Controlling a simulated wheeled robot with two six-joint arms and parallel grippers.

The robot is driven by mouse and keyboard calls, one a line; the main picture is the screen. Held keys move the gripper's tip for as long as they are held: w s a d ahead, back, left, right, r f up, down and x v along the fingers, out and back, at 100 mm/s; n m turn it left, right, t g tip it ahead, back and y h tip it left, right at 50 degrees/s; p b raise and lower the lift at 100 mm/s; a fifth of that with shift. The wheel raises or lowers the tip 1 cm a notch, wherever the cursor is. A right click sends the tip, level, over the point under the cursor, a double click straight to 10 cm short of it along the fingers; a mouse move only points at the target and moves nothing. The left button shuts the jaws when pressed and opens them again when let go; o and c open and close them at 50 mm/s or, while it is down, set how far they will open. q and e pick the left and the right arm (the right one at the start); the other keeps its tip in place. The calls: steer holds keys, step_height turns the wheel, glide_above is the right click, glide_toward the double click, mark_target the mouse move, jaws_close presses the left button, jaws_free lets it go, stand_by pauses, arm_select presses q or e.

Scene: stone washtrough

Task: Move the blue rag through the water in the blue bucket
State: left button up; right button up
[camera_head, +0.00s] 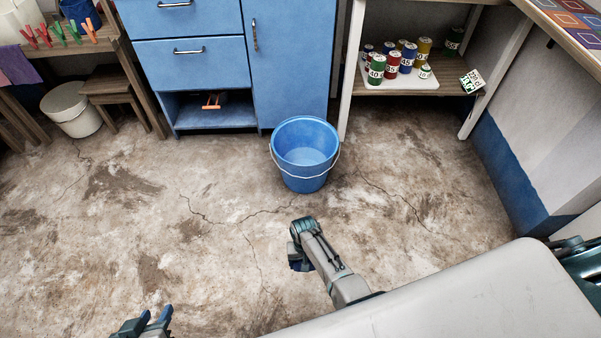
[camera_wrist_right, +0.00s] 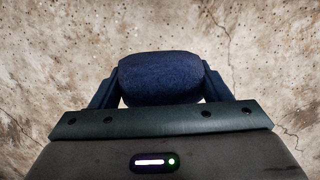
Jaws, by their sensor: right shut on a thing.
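The blue bucket (camera_head: 304,178) stands upright on the floor in front of the blue cabinet, its wire handle hanging down at the side. Its inside shows a paler blue surface low down; I cannot tell the water clearly. In the right wrist view, my right gripper (camera_wrist_right: 160,88) is shut on the blue rag (camera_wrist_right: 160,76), a dark blue rolled bundle between its fingers, above bare floor. In the head view my right arm is on the near side of the bucket, apart from it, and its gripper is mostly hidden. My left gripper (camera_head: 155,317) is open and empty at the bottom left.
A blue cabinet (camera_head: 294,60) stands behind the bucket. A shelf with several numbered cans (camera_head: 392,65) is at back right. A pale bin (camera_head: 72,110) and a wooden stool (camera_head: 112,86) stand at left. The cracked floor around the bucket's near side is clear.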

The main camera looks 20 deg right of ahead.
steer(key=s+a+p, duration=0.3)
steer(key=s, duration=0.2)
steer(key=shift+s, duration=0.15)
steer(key=shift+d, duration=0.1)
steer(key=w, duration=0.1)
steer(key=w+d+b, duration=0.1)
steer(key=w, duration=0.1)
steer(key=w+d, duration=0.1)
steer(key=shift+w+d+f+b, duration=0.1)
steer(key=shift+w+d+b, duration=0.1)
steer(key=shift+w+b, duration=0.15)
steer(key=shift+w+d, duration=0.2)
steer(key=shift+w, duration=0.15)
stand_by(6.2)
